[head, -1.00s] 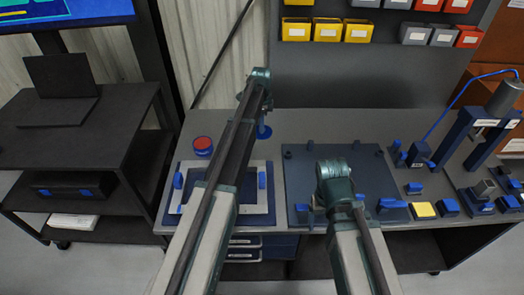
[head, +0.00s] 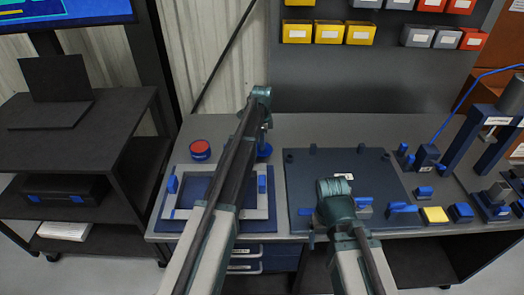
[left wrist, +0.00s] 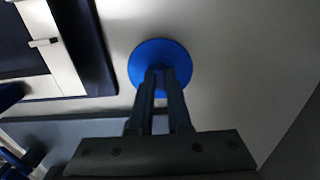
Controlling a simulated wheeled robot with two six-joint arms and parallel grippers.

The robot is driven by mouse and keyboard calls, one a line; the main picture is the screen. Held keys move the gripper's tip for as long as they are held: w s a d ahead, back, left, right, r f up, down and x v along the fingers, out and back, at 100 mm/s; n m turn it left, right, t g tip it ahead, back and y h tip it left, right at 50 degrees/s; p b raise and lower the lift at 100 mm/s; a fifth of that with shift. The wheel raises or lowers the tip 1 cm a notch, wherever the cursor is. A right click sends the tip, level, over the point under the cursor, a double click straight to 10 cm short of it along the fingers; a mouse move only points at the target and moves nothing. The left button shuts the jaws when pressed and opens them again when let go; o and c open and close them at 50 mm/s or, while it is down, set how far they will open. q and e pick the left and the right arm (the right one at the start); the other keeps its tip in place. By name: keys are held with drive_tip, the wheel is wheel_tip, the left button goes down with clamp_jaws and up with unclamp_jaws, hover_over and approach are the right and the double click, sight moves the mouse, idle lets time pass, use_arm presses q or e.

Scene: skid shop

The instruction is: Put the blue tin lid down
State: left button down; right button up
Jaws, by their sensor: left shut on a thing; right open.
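The blue tin lid (head: 265,150) shows as a blue disc on the grey bench top, partly behind my left arm. In the left wrist view the lid (left wrist: 160,52) is a round blue disc, with my left gripper's fingers (left wrist: 160,80) shut on it at its middle. My left gripper (head: 266,131) is mostly hidden by its own arm in the head view. Whether the lid touches the bench is not clear. My right gripper (head: 336,208) is open over the dark mat, its fingers largely hidden under its wrist.
A red-topped round tin (head: 200,150) stands left of the lid. A grey frame on a blue base (head: 260,210) lies in front of it. The dark blue mat (head: 320,165) is to the right, with several small blocks and a press beyond. Bare bench surrounds the lid's back side.

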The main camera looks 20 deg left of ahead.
use_arm(q)
wheel_tip(320, 180, down, 2)
drive_tip(key=shift+f+b, duration=0.2)
drive_tip(key=shift+b, duration=0.5)
drive_tip(key=shift+r, duration=0.15)
use_arm(e)
wheel_tip(320, 180, down, 2)
drive_tip(key=shift+f, duration=0.1)
drive_tip(key=shift+f, duration=0.1)
use_arm(q)
drive_tip(key=c, duration=1.3)
unclamp_jaws()
drive_tip(key=shift+f, duration=0.2)
drive_tip(key=o, duration=0.4)
drive_tip(key=shift+o, duration=0.2)
drive_tip(key=shift+r, duration=0.25)
